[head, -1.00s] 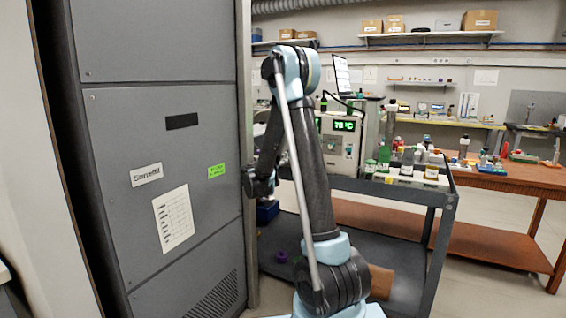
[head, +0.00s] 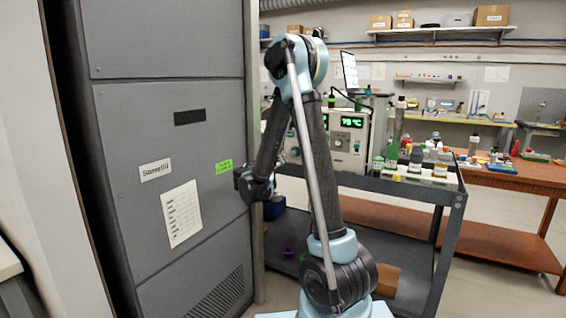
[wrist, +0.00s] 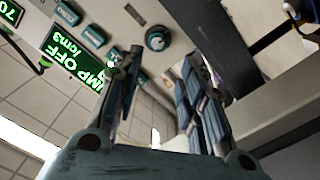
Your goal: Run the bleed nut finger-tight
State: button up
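My gripper (wrist: 162,62) is open, its two dark jointed fingers apart with nothing visible between them. In the head view it is hidden behind my arm's wrist. In the wrist view an instrument panel fills the upper left, with a green-lit display (wrist: 85,60) reading roughly "PUMP OFF". A round dark knob (wrist: 157,39) sits on that panel, beyond the gap between the fingertips and apart from them. I cannot make out a bleed nut in either view. In the head view an instrument box (head: 340,140) with a green 78 °C display stands on the cart, behind my arm.
A tall grey cabinet (head: 180,110) stands close at left beside my arm. Bottles (head: 415,160) crowd the top of the dark cart (head: 400,187). A brown box (head: 385,282) lies on its lower shelf. A wooden bench (head: 510,180) stands at right, with open floor before it.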

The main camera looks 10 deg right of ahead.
jog(key=w+d, duration=0.2)
jog(key=w, duration=0.1)
jog(key=w+d+n, duration=0.1)
jog(key=w+d, duration=0.2)
jog(key=w, duration=0.1)
jog(key=w+d+n, duration=0.1)
jog(key=w+d, duration=0.2)
jog(key=w, duration=0.1)
jog(key=shift+r, duration=0.1)
dwell(0.5)
jog(key=shift+s, duration=0.1)
jog(key=c, duration=0.8)
